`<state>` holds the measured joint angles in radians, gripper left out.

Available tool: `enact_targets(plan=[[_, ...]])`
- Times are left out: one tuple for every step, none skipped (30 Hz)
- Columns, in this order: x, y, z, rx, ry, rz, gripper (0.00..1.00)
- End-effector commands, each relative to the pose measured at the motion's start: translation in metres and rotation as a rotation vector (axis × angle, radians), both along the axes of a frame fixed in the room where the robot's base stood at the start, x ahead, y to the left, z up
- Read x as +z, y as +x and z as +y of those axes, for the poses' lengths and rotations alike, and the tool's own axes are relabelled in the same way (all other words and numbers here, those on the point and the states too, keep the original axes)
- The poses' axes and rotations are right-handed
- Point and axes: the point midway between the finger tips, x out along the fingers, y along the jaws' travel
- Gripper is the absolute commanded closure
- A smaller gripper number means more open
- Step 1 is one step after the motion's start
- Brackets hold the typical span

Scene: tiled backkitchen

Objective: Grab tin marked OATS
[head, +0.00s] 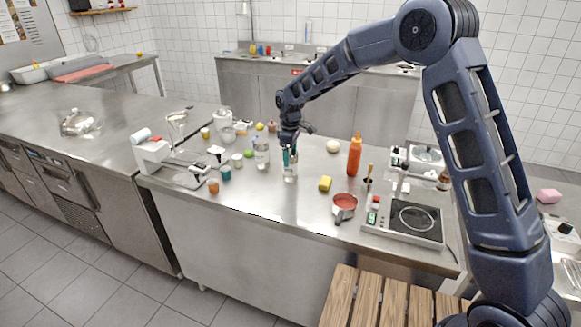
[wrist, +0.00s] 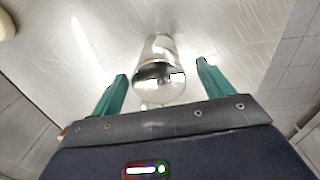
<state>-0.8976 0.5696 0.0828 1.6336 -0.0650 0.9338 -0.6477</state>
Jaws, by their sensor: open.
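A shiny silver tin (head: 290,174) stands on the steel counter, directly below my gripper (head: 289,157). No lettering on it can be read, so I cannot tell whether it is marked OATS. In the wrist view the tin (wrist: 156,84) lies ahead, between and slightly beyond the two green fingers of my gripper (wrist: 161,71). The fingers are spread wide, with a gap on each side of the tin and nothing held. A similar clear or silvery canister (head: 262,158) stands just to the left; its label is also unreadable.
The counter's front strip is mostly bare.

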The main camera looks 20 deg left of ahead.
Motion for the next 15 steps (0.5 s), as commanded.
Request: enact_targets(plan=[[-0.007,0.0,-0.001,0.0,-0.003,0.001,0.21],[-0.011,0.001,-0.001,-0.001,-0.003,0.002,0.21],[-0.017,0.001,-0.001,-0.001,-0.002,0.002,0.21],[-0.021,0.001,-0.001,-0.001,-0.002,0.002,0.21],[-0.026,0.001,-0.001,0.0,-0.002,0.002,0.21],[-0.031,0.001,-0.001,0.0,-0.003,0.003,0.21],[-0.034,0.001,-0.001,0.0,-0.002,0.003,0.21],[-0.037,0.001,-0.001,0.0,-0.002,0.002,0.21],[-0.039,0.001,-0.001,0.0,-0.001,0.001,0.21],[-0.04,0.001,-0.001,0.0,-0.001,0.001,0.21],[-0.041,0.002,-0.001,0.0,-0.001,0.001,0.21],[-0.041,0.002,-0.001,0.0,0.0,0.0,0.21],[-0.041,0.002,-0.001,0.0,0.0,0.0,0.21],[-0.041,0.002,-0.001,0.0,0.0,0.0,0.21],[-0.041,0.002,-0.001,0.0,0.0,0.001,0.21]])
